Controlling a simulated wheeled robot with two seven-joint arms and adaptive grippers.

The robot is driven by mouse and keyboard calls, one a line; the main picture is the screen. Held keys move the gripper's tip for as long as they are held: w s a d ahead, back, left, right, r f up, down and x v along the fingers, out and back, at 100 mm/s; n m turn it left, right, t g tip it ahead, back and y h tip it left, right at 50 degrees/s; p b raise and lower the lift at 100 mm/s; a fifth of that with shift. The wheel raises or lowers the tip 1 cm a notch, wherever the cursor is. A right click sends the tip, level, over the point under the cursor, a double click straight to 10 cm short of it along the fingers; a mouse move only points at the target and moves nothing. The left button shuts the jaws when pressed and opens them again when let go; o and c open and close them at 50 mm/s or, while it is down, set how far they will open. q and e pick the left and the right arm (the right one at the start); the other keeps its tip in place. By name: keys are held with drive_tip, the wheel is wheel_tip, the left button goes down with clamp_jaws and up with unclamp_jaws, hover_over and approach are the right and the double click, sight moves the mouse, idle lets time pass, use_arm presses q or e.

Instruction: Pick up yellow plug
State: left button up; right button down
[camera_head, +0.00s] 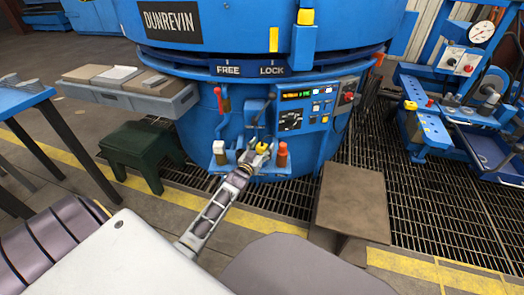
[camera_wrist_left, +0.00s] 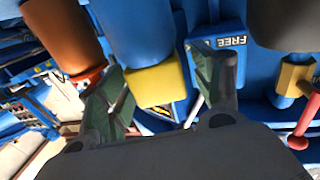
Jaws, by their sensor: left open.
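The yellow plug (camera_head: 262,147) stands on the small blue shelf at the front of the furnace, between a white plug (camera_head: 219,147) and an orange plug (camera_head: 282,148). My left gripper (camera_head: 254,155) is at the yellow plug, its tips close to it. In the left wrist view the yellow plug (camera_wrist_left: 156,84) shows between the two green-lined fingers of the open left gripper (camera_wrist_left: 158,95). A gap shows on the right finger's side; contact on the left side is hard to tell. My right gripper is not in view.
The blue furnace (camera_head: 215,100) stands close behind the plugs, with a control panel (camera_head: 310,105) at its right and a red-handled lever (camera_head: 219,100) at its left. A brown stand (camera_head: 350,200) and a dark green stool (camera_head: 140,147) flank the shelf. Floor grating lies around.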

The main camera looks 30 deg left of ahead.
use_arm(q)
drive_tip(key=c, duration=1.1)
drive_tip(key=shift+r, duration=0.1)
drive_tip(key=shift+c, duration=0.2)
